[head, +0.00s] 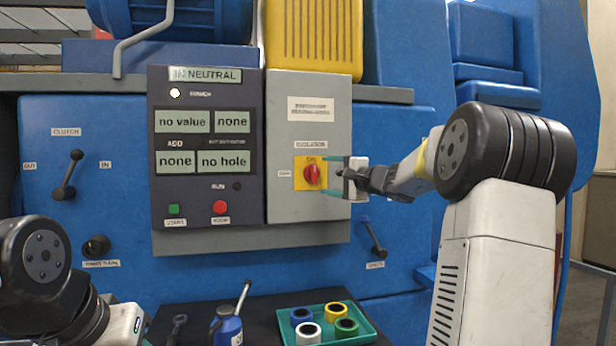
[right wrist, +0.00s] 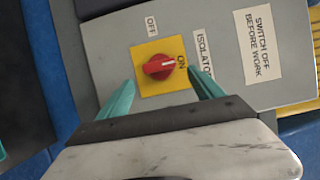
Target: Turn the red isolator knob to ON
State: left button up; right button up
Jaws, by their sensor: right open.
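The red isolator knob (head: 313,174) sits on a yellow plate on the grey isolator box (head: 290,110). ON is printed above it and OFF to its left. In the right wrist view the knob (right wrist: 159,67) has its white mark pointing at the ON label (right wrist: 181,62); the OFF label (right wrist: 152,26) is at the top. My right gripper (head: 326,175) is open, with its teal fingertips above and below the knob's right side. In the right wrist view the gripper (right wrist: 160,88) shows nothing between its fingers; the knob lies just beyond the tips. My left arm shows at lower left, without its fingers.
A dark control panel (head: 205,205) with green and red buttons adjoins the box. A clutch lever (head: 68,175) is at left and another lever (head: 374,238) below right.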

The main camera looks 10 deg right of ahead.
jog(key=v, duration=0.3)
